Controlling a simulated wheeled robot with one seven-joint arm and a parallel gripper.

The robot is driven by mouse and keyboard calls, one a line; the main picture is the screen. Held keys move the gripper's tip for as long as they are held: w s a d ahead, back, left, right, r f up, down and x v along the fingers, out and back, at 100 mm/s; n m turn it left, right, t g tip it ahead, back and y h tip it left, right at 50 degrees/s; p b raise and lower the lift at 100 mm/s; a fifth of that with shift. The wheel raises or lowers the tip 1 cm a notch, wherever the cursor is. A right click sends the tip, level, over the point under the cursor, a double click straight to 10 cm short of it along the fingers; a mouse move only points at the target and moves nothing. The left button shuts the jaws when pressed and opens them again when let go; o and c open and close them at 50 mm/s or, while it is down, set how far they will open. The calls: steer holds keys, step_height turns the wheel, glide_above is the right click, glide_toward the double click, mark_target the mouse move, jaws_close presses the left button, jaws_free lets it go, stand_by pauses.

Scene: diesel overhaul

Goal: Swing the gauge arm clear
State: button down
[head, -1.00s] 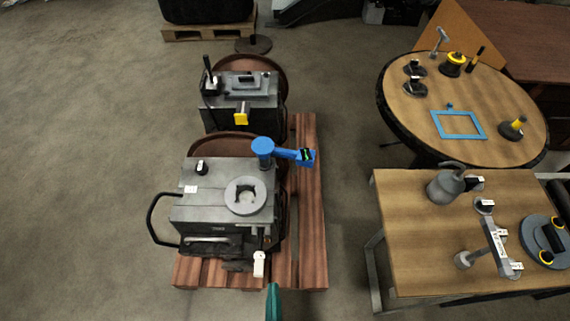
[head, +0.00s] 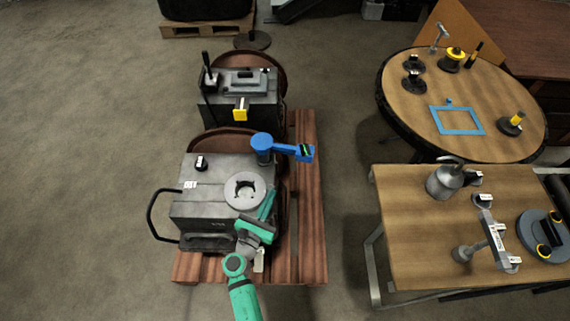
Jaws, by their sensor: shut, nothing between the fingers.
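The gauge arm (head: 285,149) is blue. It reaches right from a round blue pivot post (head: 262,143) at the back right of the near grey engine block (head: 215,195). It ends in a small box with a dark, green-lit face (head: 305,153), out over the wooden pallet. My green arm reaches in from the bottom edge over the block's front right. My gripper (head: 271,192), at its far end, is shut and empty, right of the pale round ring (head: 243,191) and short of the gauge arm. Its fingertips are too small to make out clearly.
A second engine block (head: 240,97) with a yellow tag stands behind on the same pallet (head: 308,230). A rectangular table (head: 410,235) with tools and a round table (head: 440,120) stand to the right. Floor is clear between pallet and tables.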

steer(key=w, duration=0.1)
glide_toward(289, 150)
steer(key=shift+n, duration=0.3)
steer(key=w, duration=0.1)
steer(key=w+d+f, duration=0.2)
steer(key=w, duration=0.1)
steer(key=shift+d, duration=0.1)
steer(key=x, duration=0.2)
steer(key=d+x, duration=0.1)
steer(key=x, duration=0.1)
steer(key=shift+w+d+r, duration=0.1)
steer(key=shift+w+d, duration=0.05)
stand_by(0.4)
